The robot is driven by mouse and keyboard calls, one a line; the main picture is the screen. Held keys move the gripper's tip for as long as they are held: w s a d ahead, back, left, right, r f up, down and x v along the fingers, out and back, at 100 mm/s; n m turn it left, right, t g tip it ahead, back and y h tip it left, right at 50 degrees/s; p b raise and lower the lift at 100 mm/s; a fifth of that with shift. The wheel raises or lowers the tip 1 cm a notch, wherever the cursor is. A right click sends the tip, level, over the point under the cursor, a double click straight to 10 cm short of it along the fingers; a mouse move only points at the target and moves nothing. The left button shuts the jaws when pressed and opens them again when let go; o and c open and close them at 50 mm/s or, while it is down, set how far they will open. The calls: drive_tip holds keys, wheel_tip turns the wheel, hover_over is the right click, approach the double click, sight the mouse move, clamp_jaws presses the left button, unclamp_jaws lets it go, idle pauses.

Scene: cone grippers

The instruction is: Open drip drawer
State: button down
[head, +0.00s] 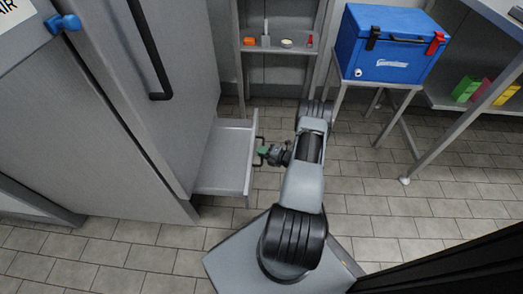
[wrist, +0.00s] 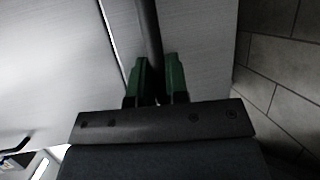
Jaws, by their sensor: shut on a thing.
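The drip drawer (head: 224,158) is a grey metal drawer that stands pulled out low from the side of a tall grey cabinet. A dark bar handle (head: 257,138) is on its front face. My gripper (head: 264,151) is at that handle, with its green fingers on either side of the bar. In the wrist view my gripper (wrist: 156,80) is shut on the dark handle bar (wrist: 149,35), which runs up between the green fingers. The part of the bar between the fingertips is partly hidden.
The tall grey cabinet (head: 110,90) with a long black handle (head: 148,50) stands at the left. A blue cooler box (head: 390,45) sits on a metal stand at the upper right. A shelf (head: 280,48) with small items is at the back. Tiled floor (head: 370,205) is clear right of my arm.

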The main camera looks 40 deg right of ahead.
drive_tip(key=shift+s+d, duration=0.4)
drive_tip(key=shift+d, duration=0.05)
drive_tip(key=c, duration=1.1)
unclamp_jaws()
drive_tip(key=shift+c, duration=0.2)
drive_tip(key=shift+d, duration=0.1)
drive_tip(key=p+v, duration=0.3)
drive_tip(key=v, duration=1)
drive_tip(key=shift+s, duration=0.4)
drive_tip(key=shift+d, duration=0.15)
